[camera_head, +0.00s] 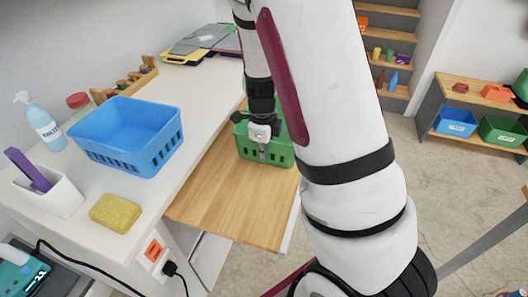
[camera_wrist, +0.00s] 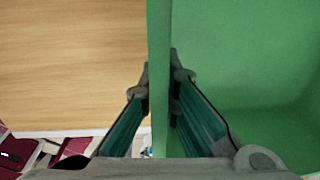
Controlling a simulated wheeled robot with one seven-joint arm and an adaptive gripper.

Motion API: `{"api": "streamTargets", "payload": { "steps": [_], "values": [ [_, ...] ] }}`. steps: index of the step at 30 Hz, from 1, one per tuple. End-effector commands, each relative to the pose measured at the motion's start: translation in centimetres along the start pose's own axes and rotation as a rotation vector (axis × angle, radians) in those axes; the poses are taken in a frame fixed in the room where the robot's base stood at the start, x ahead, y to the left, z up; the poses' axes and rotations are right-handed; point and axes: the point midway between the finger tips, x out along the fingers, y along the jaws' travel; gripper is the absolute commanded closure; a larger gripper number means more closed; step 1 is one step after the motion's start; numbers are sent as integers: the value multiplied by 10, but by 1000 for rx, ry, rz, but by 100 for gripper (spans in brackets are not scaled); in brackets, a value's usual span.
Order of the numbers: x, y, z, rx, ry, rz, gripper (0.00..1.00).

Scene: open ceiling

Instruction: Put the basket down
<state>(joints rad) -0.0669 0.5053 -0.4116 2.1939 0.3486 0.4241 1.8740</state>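The green basket (camera_head: 281,154) is at the wooden pull-out board (camera_head: 225,195), partly hidden behind my arm. My gripper (camera_head: 262,148) reaches down at the basket's near-left side. In the wrist view, the fingers of my gripper (camera_wrist: 160,88) stand on either side of the green basket wall (camera_wrist: 158,40), close against it, and look shut on it. The basket's empty inside fills the right of that view. The wooden board (camera_wrist: 70,60) shows at left. I cannot tell whether the basket's bottom touches the board.
A blue basket (camera_head: 128,135), yellow sponge (camera_head: 115,212), spray bottle (camera_head: 45,125) and white holder (camera_head: 50,195) stand on the white counter (camera_head: 205,95). The board's front part is clear. Shelves (camera_head: 470,110) with bins stand at right.

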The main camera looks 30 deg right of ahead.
Motion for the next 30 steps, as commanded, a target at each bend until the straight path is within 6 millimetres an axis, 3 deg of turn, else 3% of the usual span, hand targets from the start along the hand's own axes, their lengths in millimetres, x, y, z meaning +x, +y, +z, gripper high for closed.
{"api": "streamTargets", "payload": {
  "steps": [4, 7, 19, 23, 30],
  "values": [
    [4, 0, 0, 1, 0, 0, 100],
    [3, 0, 0, 1, 0, 0, 75],
    [-3, 0, 0, -1, -1, -2, 75],
    [-21, 0, 1, -1, -3, -4, 75],
    [-71, 0, 1, -3, -4, -4, 75]
  ]
}}
